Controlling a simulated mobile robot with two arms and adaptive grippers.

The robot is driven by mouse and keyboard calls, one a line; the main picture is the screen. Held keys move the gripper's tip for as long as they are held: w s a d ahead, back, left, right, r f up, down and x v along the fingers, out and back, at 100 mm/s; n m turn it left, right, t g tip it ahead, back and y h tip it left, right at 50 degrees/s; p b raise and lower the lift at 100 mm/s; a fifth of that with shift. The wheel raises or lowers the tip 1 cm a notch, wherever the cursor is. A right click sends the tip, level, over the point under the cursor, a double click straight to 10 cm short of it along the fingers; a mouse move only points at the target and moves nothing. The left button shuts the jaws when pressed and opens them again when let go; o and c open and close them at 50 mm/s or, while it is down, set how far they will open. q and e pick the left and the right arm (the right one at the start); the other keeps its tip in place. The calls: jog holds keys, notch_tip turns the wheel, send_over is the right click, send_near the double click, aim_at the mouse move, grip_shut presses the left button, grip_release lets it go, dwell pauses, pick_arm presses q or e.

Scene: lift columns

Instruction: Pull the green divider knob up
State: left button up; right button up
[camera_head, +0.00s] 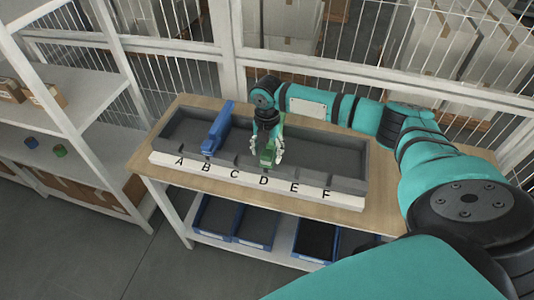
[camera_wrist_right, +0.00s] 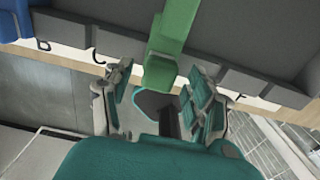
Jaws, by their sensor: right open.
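The green divider (camera_head: 267,152) stands across the dark grey lettered tray (camera_head: 325,169), close to the letter D. In the right wrist view the green divider (camera_wrist_right: 172,35) comes in from the top, and its squared front end, the knob (camera_wrist_right: 160,74), shows between my fingers. My right gripper (camera_head: 267,157) is open around the front end of the green divider; I cannot tell whether the fingers touch it. It also shows in the right wrist view (camera_wrist_right: 160,95) with fingers apart on either side. My left gripper is not in view.
A blue divider (camera_head: 217,130) stands in the tray near B. The tray sits on a wooden table (camera_head: 385,205). Blue bins (camera_head: 315,240) stand on the shelf below. A white shelf rack (camera_head: 60,150) is at left, and a wire fence (camera_head: 185,85) runs behind.

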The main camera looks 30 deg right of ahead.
aim_at(267, 153)
notch_tip(267, 153, up, 6)
jog(key=p, duration=0.4)
jog(key=shift+f+p, duration=0.15)
jog(key=shift+p, duration=0.2)
jog(key=shift+r, duration=1.15)
